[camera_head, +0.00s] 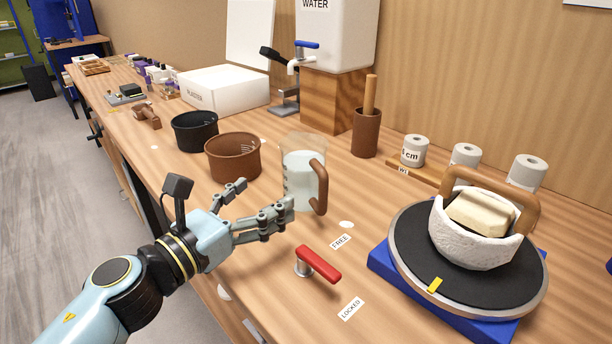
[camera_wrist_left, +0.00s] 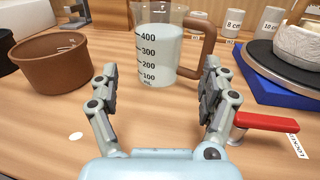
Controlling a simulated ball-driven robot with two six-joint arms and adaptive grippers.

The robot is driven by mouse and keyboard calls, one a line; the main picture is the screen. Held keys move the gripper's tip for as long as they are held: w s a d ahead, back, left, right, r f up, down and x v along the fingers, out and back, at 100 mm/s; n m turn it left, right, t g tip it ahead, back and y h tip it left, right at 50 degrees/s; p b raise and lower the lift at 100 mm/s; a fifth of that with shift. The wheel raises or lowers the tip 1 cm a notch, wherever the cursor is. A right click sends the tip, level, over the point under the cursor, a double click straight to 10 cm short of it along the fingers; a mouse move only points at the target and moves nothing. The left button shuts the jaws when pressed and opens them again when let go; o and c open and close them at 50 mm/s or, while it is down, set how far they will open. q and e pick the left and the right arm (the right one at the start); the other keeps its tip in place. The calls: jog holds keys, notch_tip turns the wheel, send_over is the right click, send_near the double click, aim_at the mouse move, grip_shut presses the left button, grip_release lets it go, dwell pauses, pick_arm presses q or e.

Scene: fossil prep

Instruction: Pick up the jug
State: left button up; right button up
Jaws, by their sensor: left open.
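The jug (camera_head: 299,184) is a clear measuring jug with a brown handle and whitish liquid in it. It stands upright on the wooden bench, and its handle is on its right side. In the left wrist view the jug (camera_wrist_left: 158,50) stands ahead, with black marks from 100 to 400. My left gripper (camera_head: 262,203) is open, low over the bench in front of the jug. In the left wrist view its two fingers (camera_wrist_left: 157,90) are spread to either side of the jug's lower front, with nothing held between them. My right gripper is not in view.
A brown pot (camera_head: 232,160) and a black pot (camera_head: 195,133) stand left of the jug. A red lever (camera_head: 319,264) lies right of my gripper. A blue-based turntable (camera_head: 395,272) bears a white bowl at the right. A brown cup (camera_head: 366,136) stands behind.

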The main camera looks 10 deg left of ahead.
aim_at(288, 178)
pick_arm(q)
jog(key=p+x, duration=0.1)
jog(key=x, duration=0.8)
jog(key=shift+w+f, duration=0.1)
jog(key=shift+w, duration=0.05)
jog(key=c, duration=1)
jog(key=shift+o, duration=0.2)
notch_tip(288, 178, up, 10)
jog(key=p, duration=0.5)
